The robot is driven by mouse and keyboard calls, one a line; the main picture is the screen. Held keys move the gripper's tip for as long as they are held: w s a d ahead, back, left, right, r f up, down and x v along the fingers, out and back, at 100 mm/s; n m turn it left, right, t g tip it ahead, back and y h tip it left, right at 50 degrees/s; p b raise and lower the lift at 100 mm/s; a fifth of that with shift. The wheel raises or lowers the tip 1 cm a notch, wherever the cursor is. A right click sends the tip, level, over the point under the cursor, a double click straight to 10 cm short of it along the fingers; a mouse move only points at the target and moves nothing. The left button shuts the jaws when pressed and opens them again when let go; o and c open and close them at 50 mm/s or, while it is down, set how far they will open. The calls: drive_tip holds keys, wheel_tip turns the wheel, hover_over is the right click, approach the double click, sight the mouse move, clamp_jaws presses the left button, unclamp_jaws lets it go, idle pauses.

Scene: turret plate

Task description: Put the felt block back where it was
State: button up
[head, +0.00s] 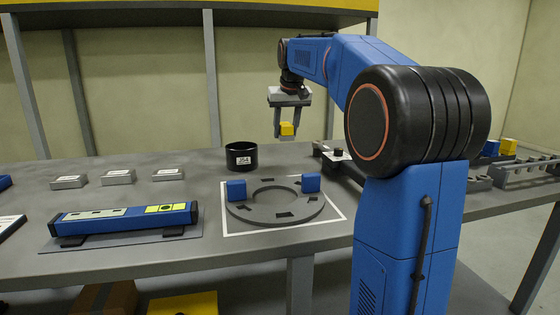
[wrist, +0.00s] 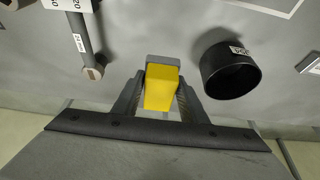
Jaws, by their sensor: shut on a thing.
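The felt block (head: 287,128), yellow with a grey end, is between the fingers of my gripper (head: 283,129). The gripper is shut on it and holds it in the air above the back of the bench. In the wrist view the block (wrist: 161,90) sits between both fingers (wrist: 160,98), its grey end pointing away from the palm. Below and in front in the head view, a grey ring plate (head: 275,211) lies inside a white outline, with dark slots and two blue blocks (head: 236,189) (head: 311,183) standing on it.
A black labelled cup (head: 241,157) stands behind the ring, and shows close beside the gripper in the wrist view (wrist: 230,72). A blue bar tool (head: 125,219) lies at left. Small grey labelled blocks (head: 118,177) stand behind it. At right are a slotted rail (head: 525,172) and another yellow block (head: 508,146).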

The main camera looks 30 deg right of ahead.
sight(287, 138)
drive_tip(key=shift+f, duration=4.65)
drive_tip(key=shift+f, duration=0.15)
drive_tip(key=o, duration=1)
drive_tip(key=v, duration=1.2)
drive_tip(key=shift+a, duration=0.1)
